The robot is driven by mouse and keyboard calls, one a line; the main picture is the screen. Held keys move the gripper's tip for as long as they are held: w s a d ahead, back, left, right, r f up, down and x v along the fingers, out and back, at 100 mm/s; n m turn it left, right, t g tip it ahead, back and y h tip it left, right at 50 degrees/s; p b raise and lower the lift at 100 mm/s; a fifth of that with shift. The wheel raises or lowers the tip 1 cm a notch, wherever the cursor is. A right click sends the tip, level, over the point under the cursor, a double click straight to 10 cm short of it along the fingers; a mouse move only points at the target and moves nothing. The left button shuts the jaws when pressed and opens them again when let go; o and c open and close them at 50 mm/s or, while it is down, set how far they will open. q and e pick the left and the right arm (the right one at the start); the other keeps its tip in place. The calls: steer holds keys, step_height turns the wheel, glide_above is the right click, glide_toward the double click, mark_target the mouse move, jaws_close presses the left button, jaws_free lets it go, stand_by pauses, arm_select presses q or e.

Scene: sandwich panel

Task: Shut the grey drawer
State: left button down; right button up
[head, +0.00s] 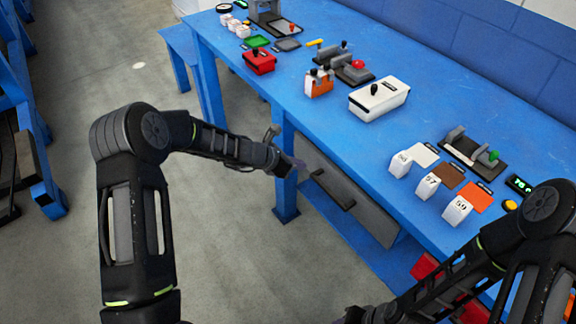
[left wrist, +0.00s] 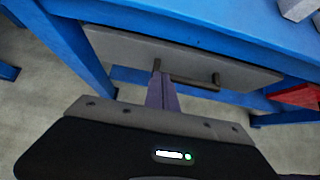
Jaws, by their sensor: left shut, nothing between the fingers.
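The grey drawer (head: 372,212) sits under the blue workbench top, its front facing my side, with a dark bar handle (head: 333,191). In the left wrist view the drawer front (left wrist: 235,72) and handle (left wrist: 195,83) show too. How far the drawer stands out is hard to tell. My left gripper (head: 299,165) is shut and empty, near the left part of the drawer front. Its fingertips (left wrist: 157,68) overlap the front in the wrist view, left of the handle; whether they touch cannot be told. My right gripper is at the bottom edge, largely cut off, its fingers unclear.
The blue workbench (head: 330,135) has a leg (head: 284,175) close to my left gripper. A red part (head: 425,267) shows under the bench right of the drawer. A white box (head: 379,98) and several small items stand on top.

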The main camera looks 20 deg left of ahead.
arm_select(q)
steer(key=v, duration=0.4)
steer(key=shift+s+r, duration=0.1)
stand_by(0.4)
steer(key=s+f+m+g+y, duration=0.3)
steer(key=s+f+m+g, duration=0.1)
steer(key=s+f+m, duration=1.1)
steer(key=s+d+f+m+g, duration=0.1)
steer(key=s+d+m, duration=0.2)
steer(key=s, duration=0.4)
steer(key=s+d+f+m+g, duration=0.1)
steer(key=s+d+m, duration=0.2)
steer(key=s, duration=0.4)
steer(key=s+d+f+m+h, duration=0.1)
steer(key=s+d+m, duration=0.2)
steer(key=s+m, duration=0.2)
steer(key=s, duration=0.2)
steer(key=shift+s+d+g, duration=0.3)
steer(key=shift+s+g, duration=0.05)
steer(key=shift+g, duration=0.05)
